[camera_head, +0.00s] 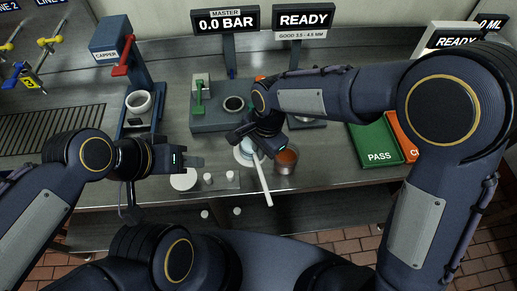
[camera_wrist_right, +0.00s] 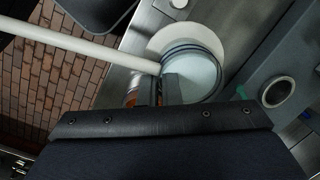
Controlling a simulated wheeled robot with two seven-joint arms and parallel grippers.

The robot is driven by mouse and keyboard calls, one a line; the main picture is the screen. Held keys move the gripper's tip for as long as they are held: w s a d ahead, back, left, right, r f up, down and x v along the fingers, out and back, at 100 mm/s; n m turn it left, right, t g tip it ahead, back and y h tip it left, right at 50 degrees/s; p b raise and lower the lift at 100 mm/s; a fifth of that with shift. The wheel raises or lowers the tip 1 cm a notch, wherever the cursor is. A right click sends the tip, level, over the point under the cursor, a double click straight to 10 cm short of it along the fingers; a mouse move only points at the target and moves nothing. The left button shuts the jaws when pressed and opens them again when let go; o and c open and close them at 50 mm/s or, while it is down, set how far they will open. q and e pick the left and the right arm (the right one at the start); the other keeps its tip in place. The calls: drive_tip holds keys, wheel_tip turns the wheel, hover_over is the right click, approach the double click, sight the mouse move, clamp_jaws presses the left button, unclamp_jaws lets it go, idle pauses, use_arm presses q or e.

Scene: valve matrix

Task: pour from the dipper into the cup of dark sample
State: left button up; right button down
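The dipper (camera_head: 264,183) has a long white handle and a round bowl. The bowl (camera_wrist_right: 194,76) holds pale liquid in the right wrist view. My right gripper (camera_wrist_right: 160,90) has its fingers close together where the handle meets the bowl, and appears shut on the dipper. The bowl looks roughly level. The cup of dark sample (camera_head: 287,160), copper-brown with dark orange content, stands just right of the dipper in the head view. In the right wrist view it is mostly hidden behind the fingers. My left gripper (camera_head: 192,161) is apart from both; its opening is unclear.
A white disc (camera_wrist_right: 165,40) shows beneath the dipper's bowl. A small tray with white pegs (camera_head: 208,178) and another white disc (camera_head: 183,180) lie to the left. A grey-green fixture (camera_head: 207,118) stands behind. A green PASS tray (camera_head: 376,146) is at the right. The table's front edge is close.

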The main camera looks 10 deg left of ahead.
drive_tip(key=shift+w+d+r+g+y, duration=0.1)
drive_tip(key=shift+w+d+g+y, duration=0.15)
drive_tip(key=shift+d+y, duration=0.5)
drive_tip(key=shift+w+d+r+g+y, duration=0.1)
drive_tip(key=shift+w+d+g+y, duration=0.15)
drive_tip(key=shift+d+y, duration=0.5)
drive_tip(key=shift+w+d+r+g+y, duration=0.1)
drive_tip(key=shift+w+d+g+y, duration=0.15)
drive_tip(key=shift+d+y, duration=0.5)
idle(5.8)
